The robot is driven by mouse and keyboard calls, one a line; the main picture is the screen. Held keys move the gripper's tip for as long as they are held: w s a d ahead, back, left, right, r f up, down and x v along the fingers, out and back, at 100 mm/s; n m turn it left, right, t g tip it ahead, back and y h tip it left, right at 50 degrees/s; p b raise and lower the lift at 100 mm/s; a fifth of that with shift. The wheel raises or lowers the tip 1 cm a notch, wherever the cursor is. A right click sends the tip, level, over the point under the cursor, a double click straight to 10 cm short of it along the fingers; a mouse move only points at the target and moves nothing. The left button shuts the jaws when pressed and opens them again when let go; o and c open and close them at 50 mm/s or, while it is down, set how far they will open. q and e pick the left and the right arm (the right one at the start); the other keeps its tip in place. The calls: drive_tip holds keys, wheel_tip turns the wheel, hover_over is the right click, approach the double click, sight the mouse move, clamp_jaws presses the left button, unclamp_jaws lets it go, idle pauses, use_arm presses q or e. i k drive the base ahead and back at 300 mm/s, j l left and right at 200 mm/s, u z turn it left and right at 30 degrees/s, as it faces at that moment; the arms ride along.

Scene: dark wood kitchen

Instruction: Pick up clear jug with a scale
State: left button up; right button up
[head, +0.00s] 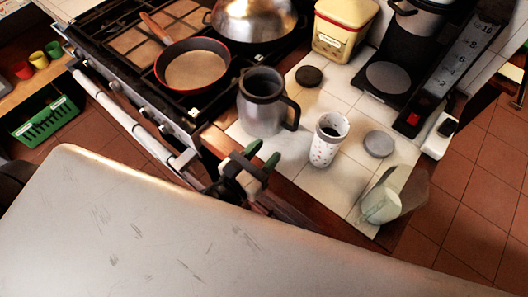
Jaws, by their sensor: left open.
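A see-through vessel (409,187) stands at the near right corner of the tiled counter, with a pale green cup shape at its lower left. I cannot make out a scale on it or tell whether the two are one thing. A grey metallic jug (262,103) with a dark handle stands upright further left, by the stove. My left gripper (262,155) is open and empty over the counter's front edge, below the grey jug in the picture. It is well left of the see-through vessel. My right gripper is out of view.
A spotted white cup (327,146) and a grey round lid (379,144) lie between the gripper and the see-through vessel. A coffee machine (388,83) with a numbered strip, a yellow canister (341,30) and a dark disc (309,77) are behind. A red pan (195,66) is on the stove.

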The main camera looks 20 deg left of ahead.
sight(403, 190)
drive_tip(key=z, duration=0.85)
drive_tip(key=k+j, duration=0.25)
drive_tip(key=k, duration=0.2)
